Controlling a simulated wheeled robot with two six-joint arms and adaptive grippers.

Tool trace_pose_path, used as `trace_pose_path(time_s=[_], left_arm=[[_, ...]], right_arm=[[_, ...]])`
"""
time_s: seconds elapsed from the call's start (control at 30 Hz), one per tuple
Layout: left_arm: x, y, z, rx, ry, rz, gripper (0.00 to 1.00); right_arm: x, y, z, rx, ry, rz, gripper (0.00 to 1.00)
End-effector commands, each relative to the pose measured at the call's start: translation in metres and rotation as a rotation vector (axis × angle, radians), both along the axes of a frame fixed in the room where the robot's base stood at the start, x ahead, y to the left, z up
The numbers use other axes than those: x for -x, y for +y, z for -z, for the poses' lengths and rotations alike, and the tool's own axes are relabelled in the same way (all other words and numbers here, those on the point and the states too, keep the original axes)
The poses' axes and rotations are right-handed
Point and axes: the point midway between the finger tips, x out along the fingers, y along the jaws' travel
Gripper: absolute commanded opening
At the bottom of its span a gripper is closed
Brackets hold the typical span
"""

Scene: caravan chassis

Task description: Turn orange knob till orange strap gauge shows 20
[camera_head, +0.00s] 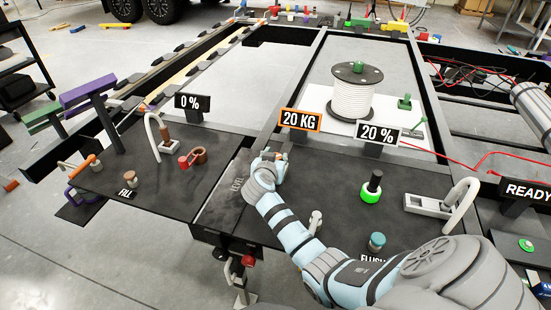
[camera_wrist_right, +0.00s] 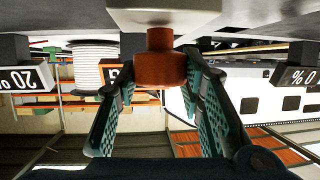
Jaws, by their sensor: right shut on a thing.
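The orange strap gauge (camera_head: 300,121) stands at the back edge of the dark panel and reads 20 KG. In the right wrist view only an orange-edged sliver of it (camera_wrist_right: 112,72) shows beside the left finger. My right gripper (camera_head: 272,158) is at the panel, in front of the gauge and a little to its left. In the right wrist view my right gripper (camera_wrist_right: 160,80) is shut on the orange knob (camera_wrist_right: 160,68), with a finger on each side. In the head view my gripper hides the knob. My left gripper is out of view.
A 20 % gauge (camera_head: 379,135) and a green-ringed black knob (camera_head: 372,187) stand to the right. A grey latch (camera_head: 440,205) is farther right. A 0 % gauge (camera_head: 191,104) and a red fitting (camera_head: 192,158) are on the left panel. A white cable spool (camera_head: 352,95) stands behind.

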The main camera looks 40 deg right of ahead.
Motion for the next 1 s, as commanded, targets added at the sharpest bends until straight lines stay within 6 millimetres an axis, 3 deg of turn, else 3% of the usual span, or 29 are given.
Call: trace_pose_path(time_s=[0.07,0.1,0.23,0.63,1.0], left_arm=[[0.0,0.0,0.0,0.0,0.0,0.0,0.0],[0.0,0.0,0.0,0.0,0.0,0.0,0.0],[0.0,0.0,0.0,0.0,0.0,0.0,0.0],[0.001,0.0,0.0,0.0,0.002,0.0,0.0],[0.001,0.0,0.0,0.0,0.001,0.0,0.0]], right_arm=[[0.001,0.0,0.001,-0.002,0.003,0.0,0.07],[0.001,0.0,0.001,-0.001,0.003,-0.001,0.37],[0.0,0.0,0.001,-0.002,0.003,0.0,0.56],[0.006,0.008,-0.003,0.0,0.0,-0.003,0.56],[0.063,0.073,-0.038,-0.004,0.0,-0.002,0.56]])
